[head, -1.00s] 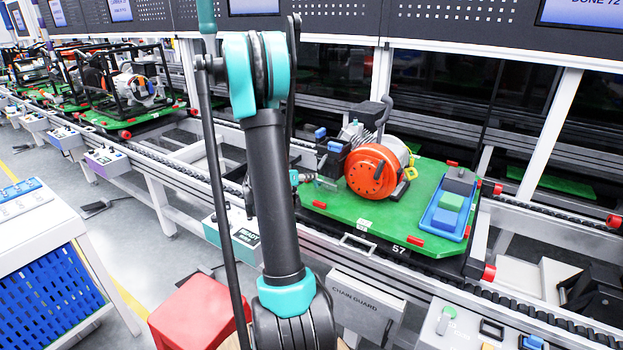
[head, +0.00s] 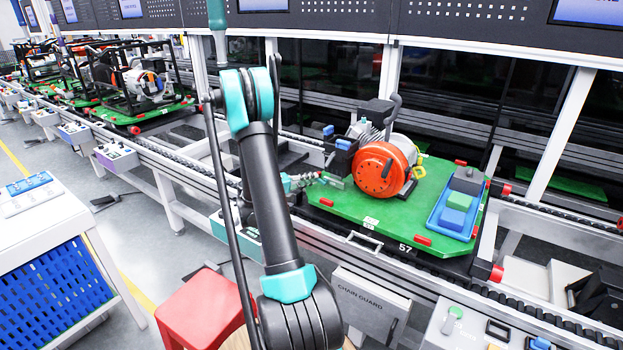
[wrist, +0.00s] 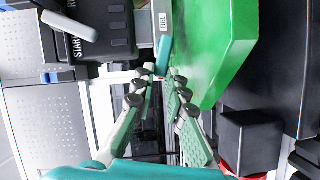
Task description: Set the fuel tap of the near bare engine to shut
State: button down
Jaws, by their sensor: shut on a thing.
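The near bare engine (head: 381,168), with a round orange cover, sits on a green pallet (head: 440,180) marked 57. My gripper (head: 312,180) is low at the engine's left side, small in the head view. In the wrist view, my gripper's fingers (wrist: 163,76) are closed around the near end of a small teal lever, the fuel tap (wrist: 163,52). A white FUEL label (wrist: 163,20) lies just beyond it. The lever's base is partly hidden, and I cannot read its set position. The green pallet edge is close on the right.
A dark box marked START and RUN (wrist: 105,40) with a grey lever (wrist: 70,26) is left of the tap. A blue tray (head: 458,205) with blocks sits on the pallet. A red stool (head: 200,310) stands in front. More framed engines (head: 145,85) wait at left.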

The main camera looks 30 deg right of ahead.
jog(key=shift+w+f+n+h, duration=0.15)
jog(key=shift+f+n+h, duration=0.45)
jog(key=shift+n, duration=0.7)
jog(key=c, duration=1.5)
grip_release()
jog(key=shift+c, duration=0.2)
jog(key=shift+a, duration=0.1)
